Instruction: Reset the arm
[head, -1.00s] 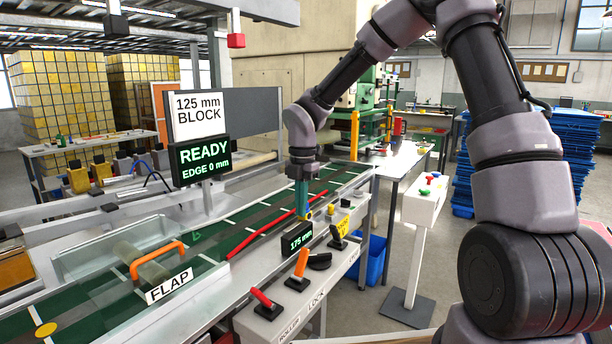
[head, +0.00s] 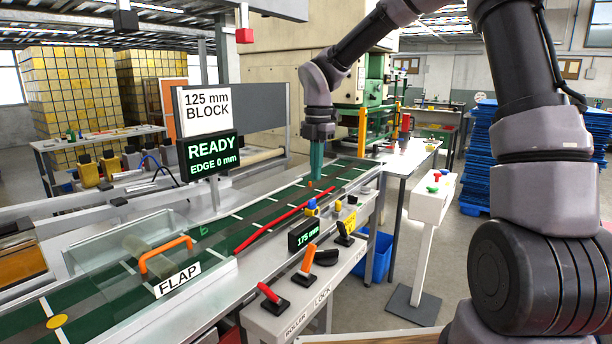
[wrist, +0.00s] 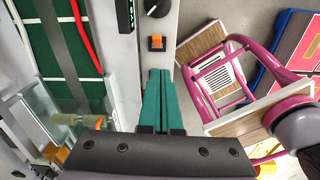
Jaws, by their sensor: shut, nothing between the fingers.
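My gripper (head: 316,184) is shut and empty, with its teal fingers pointing down. In the head view it hangs above the area of the green conveyor (head: 62,306) and the control panel (head: 272,323). The fingers also show in the wrist view (wrist: 161,72), closed together, over the edge of the panel (wrist: 157,22). My arm comes down from the upper right of the head view.
A red bar (head: 290,221) lies along the conveyor. The panel carries an orange lever (head: 308,257), a red lever (head: 268,292) and a 175 mm display (head: 303,236). A clear flap with an orange handle (head: 165,250) covers part of the belt. A READY screen (head: 208,153) stands behind.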

